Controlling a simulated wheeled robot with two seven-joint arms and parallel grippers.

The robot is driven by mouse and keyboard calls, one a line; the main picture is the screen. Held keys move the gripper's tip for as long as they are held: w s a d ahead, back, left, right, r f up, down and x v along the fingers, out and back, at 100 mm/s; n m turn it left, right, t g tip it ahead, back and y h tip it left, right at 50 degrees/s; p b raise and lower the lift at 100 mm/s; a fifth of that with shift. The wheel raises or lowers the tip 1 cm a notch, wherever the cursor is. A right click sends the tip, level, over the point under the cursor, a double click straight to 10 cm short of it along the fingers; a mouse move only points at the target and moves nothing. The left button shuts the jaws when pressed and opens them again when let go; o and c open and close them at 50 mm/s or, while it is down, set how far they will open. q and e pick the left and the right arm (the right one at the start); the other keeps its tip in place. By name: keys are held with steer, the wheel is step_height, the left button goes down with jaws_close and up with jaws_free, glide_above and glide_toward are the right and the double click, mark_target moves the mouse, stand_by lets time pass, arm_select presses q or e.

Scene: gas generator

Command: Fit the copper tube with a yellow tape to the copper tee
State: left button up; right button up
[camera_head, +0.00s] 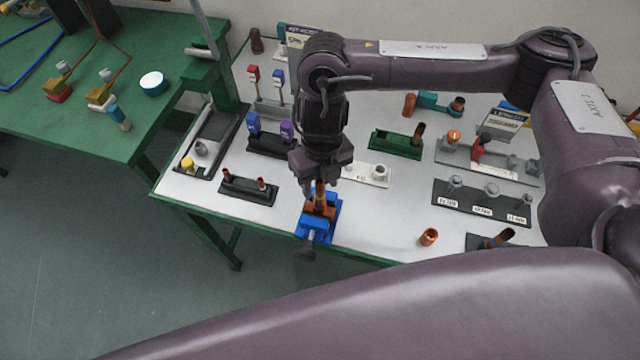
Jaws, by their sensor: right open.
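A blue vise (313,232) at the front edge of the white-topped table holds a copper fitting (318,208) that looks like the copper tee. A narrow upright copper piece (320,188) rises from it, directly under my gripper; it may be the taped tube, but the tape is too small to make out. My right gripper (320,178) points down over the vise, open, with its fingers around or just above this upright piece; I cannot tell whether they touch it. The gripper body hides part of the view. My left gripper is not in view.
A black holder (248,190) with two short copper pieces stands left of the vise. A white block (367,174) and a green holder (395,145) are behind to the right. A loose copper fitting (428,237) lies front right. Bare tabletop lies right of the vise.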

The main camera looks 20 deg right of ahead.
step_height(320, 180, up, 6)
steer(key=shift+w+d+f, duration=0.15)
steer(key=shift+f, duration=0.05)
stand_by(0.6)
